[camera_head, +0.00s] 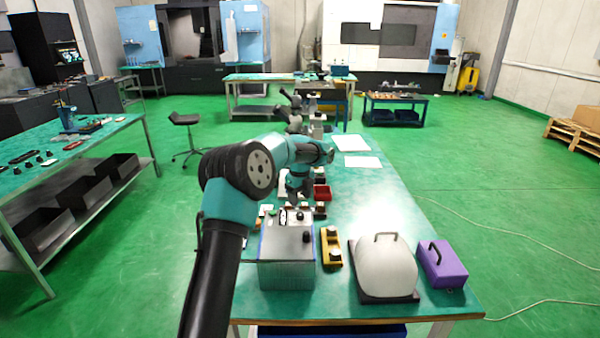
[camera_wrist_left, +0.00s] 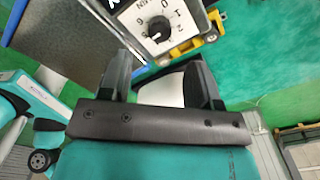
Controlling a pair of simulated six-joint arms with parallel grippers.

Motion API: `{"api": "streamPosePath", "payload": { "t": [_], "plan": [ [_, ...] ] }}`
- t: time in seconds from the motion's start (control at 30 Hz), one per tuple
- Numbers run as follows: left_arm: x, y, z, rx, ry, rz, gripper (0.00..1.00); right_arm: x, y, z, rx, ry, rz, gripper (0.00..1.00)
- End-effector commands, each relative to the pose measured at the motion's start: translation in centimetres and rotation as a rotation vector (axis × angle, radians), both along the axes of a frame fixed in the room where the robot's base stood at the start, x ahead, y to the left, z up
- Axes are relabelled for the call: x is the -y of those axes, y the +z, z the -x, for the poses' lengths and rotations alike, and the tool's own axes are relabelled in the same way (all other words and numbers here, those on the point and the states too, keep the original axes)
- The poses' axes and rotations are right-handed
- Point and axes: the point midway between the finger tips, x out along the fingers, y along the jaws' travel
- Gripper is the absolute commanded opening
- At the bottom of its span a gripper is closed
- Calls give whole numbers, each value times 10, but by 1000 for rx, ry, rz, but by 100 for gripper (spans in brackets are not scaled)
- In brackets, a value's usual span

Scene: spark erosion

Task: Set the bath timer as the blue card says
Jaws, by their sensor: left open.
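In the left wrist view the timer's dial (camera_wrist_left: 172,14) shows numbers and "MIN", with a black knob (camera_wrist_left: 158,32) carrying a white pointer mark. My left gripper (camera_head: 297,198) is over the timer area in the head view. In the wrist view the left gripper (camera_wrist_left: 162,70) is open, its fingers either side of the space below the dial; nothing shows held. I cannot make out a blue card. My right gripper is not identifiable.
Right of the grey box stand a yellow device (camera_head: 331,247), a white domed cover with a handle (camera_head: 387,268) and a purple box (camera_head: 442,264). A red bin (camera_head: 321,192) is behind. White sheets (camera_head: 362,161) lie farther back. The table's right middle is clear.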

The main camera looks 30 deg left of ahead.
Motion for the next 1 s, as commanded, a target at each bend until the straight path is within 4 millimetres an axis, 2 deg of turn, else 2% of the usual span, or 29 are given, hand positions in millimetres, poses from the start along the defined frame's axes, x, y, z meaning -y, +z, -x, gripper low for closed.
{"api": "streamPosePath", "payload": {
  "t": [0.03, 0.3, 0.5, 0.7, 1.0],
  "plan": [
    [0, 11, -1, 4, 0, 0, 57, 0, 0, 0, 0, 0, 0, 0],
    [0, 62, -1, 3, 0, 1, 57, 0, 0, 0, 0, 0, 0, 0],
    [0, 92, 0, 3, 0, 1, 57, 0, 0, 0, 0, 0, 0, 0],
    [0, 102, 0, 1, 1, 0, 57, 0, 0, 0, 0, 0, 0, 0],
    [0, 102, 0, 1, 0, 0, 57, 0, 0, 0, 0, 0, 0, 0]
  ]
}}
